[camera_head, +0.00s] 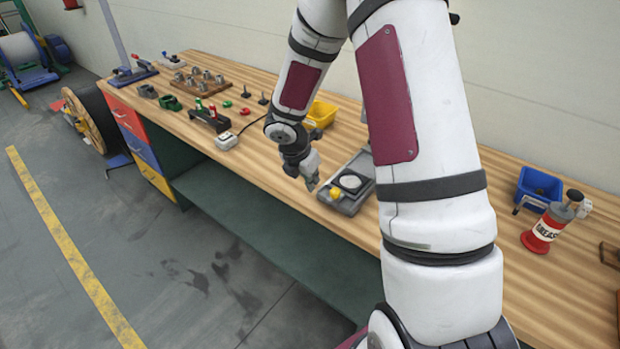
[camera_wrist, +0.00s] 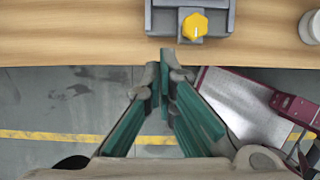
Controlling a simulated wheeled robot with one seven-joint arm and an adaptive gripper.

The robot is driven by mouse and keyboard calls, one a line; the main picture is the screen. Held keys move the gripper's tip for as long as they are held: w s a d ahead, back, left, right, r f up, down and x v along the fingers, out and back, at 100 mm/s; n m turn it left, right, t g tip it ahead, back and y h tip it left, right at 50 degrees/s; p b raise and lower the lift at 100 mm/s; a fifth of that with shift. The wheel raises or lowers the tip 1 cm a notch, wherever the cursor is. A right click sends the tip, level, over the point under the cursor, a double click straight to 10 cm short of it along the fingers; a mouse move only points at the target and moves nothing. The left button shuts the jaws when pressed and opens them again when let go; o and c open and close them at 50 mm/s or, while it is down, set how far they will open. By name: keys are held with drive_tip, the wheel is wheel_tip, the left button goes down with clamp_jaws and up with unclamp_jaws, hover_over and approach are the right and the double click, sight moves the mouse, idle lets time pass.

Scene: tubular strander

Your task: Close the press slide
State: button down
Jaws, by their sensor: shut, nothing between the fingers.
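A grey flat unit (camera_head: 348,197) with a dark top, a pale round disc and a yellow knob (camera_head: 335,193) lies on the workbench near its front edge. Its front part and knob also show at the top of the wrist view (camera_wrist: 194,25). I cannot tell for sure which part is the press slide; my arm hides the unit's right side in the head view. My gripper (camera_head: 312,184) is just left of the unit, apart from it, pointing down. In the wrist view my gripper (camera_wrist: 162,68) has its fingers together and empty, just short of the unit.
The wooden workbench (camera_head: 250,150) runs along the wall. A yellow bin (camera_head: 321,114) stands behind my gripper, and a white corded device (camera_head: 227,140) lies to the left. A blue bin (camera_head: 540,186) and a red grease can (camera_head: 545,232) stand at the right.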

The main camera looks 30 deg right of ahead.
sight(327, 190)
drive_tip(key=x, duration=0.6)
drive_tip(key=shift+d+f+p, duration=0.15)
drive_tip(key=shift+f+p, duration=0.15)
drive_tip(key=shift+f, duration=0.1)
drive_tip(key=shift+w+d+f, duration=0.1)
drive_tip(key=shift+w+d, duration=0.05)
drive_tip(key=shift+d, duration=0.4)
drive_tip(key=shift+w+d+f, duration=0.1)
drive_tip(key=shift+w+d, duration=0.1)
drive_tip(key=shift+d, duration=0.4)
drive_tip(key=shift+w+d+p, duration=0.3)
drive_tip(key=shift+w+d, duration=0.1)
drive_tip(key=shift+d, duration=0.45)
